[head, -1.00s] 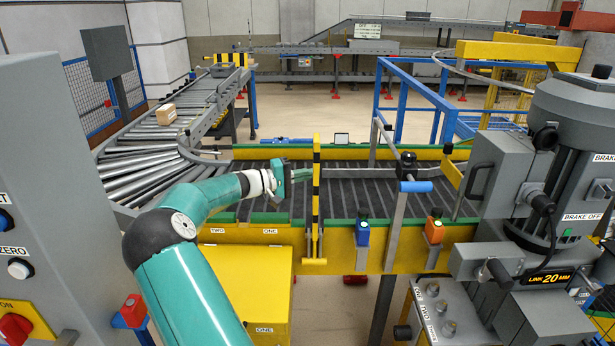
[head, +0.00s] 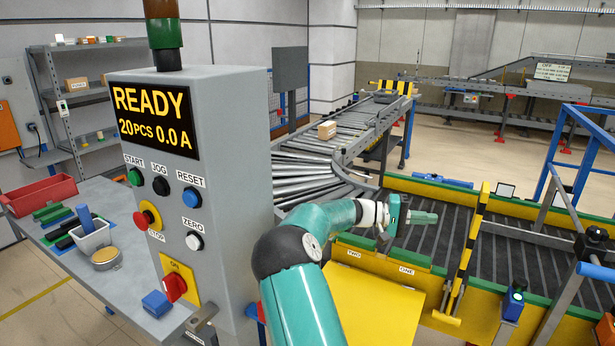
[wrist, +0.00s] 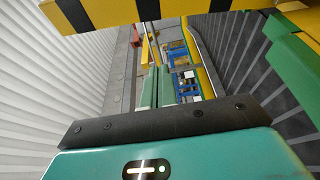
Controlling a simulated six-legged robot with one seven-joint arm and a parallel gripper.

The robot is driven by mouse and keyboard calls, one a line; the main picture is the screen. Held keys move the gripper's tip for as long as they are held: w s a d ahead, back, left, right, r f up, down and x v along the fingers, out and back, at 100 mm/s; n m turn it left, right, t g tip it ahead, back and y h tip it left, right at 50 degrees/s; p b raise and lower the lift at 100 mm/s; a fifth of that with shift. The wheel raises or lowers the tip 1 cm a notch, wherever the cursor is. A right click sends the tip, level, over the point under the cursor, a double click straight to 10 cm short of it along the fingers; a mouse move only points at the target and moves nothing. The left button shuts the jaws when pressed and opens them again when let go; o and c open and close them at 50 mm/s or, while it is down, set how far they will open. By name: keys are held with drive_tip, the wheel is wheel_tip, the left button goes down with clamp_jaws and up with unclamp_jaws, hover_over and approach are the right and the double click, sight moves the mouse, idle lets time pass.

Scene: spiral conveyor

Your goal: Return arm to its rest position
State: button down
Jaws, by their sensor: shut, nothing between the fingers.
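My gripper (head: 432,217) is at the end of my teal arm, above the near side of the dark slatted conveyor (head: 420,240) in the head view. Its fingers point right, towards the upright yellow-and-black striped bar (head: 468,250), with a gap between them. In the wrist view the two green fingers (wrist: 156,88) lie side by side, shut with nothing between them. A yellow-and-black striped edge (wrist: 130,12) crosses the top of that view.
A grey control cabinet (head: 225,110) reading READY stands left of my arm. A yellow box (head: 375,305) is below my forearm. A roller conveyor (head: 345,140) carries a small carton (head: 327,130). A table (head: 120,290) with bins is at far left.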

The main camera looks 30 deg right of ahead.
drive_tip(key=s+a+f+n+t+y, duration=0.15)
drive_tip(key=a+n+t+y, duration=0.6)
drive_tip(key=a, duration=2.25)
drive_tip(key=s+a+r+t+y, duration=0.1)
drive_tip(key=s+a+t, duration=0.2)
drive_tip(key=a, duration=0.4)
drive_tip(key=s+a+r+t+y, duration=0.1)
drive_tip(key=s+a+t+y, duration=0.1)
drive_tip(key=a, duration=0.6)
drive_tip(key=s+a+n+t+y, duration=0.1)
drive_tip(key=s+a+t, duration=0.3)
drive_tip(key=a, duration=0.4)
drive_tip(key=shift+s+r+t+y, duration=0.4)
drive_tip(key=shift+t+y, duration=0.35)
drive_tip(key=shift+t, duration=0.1)
drive_tip(key=shift+d, duration=0.1)
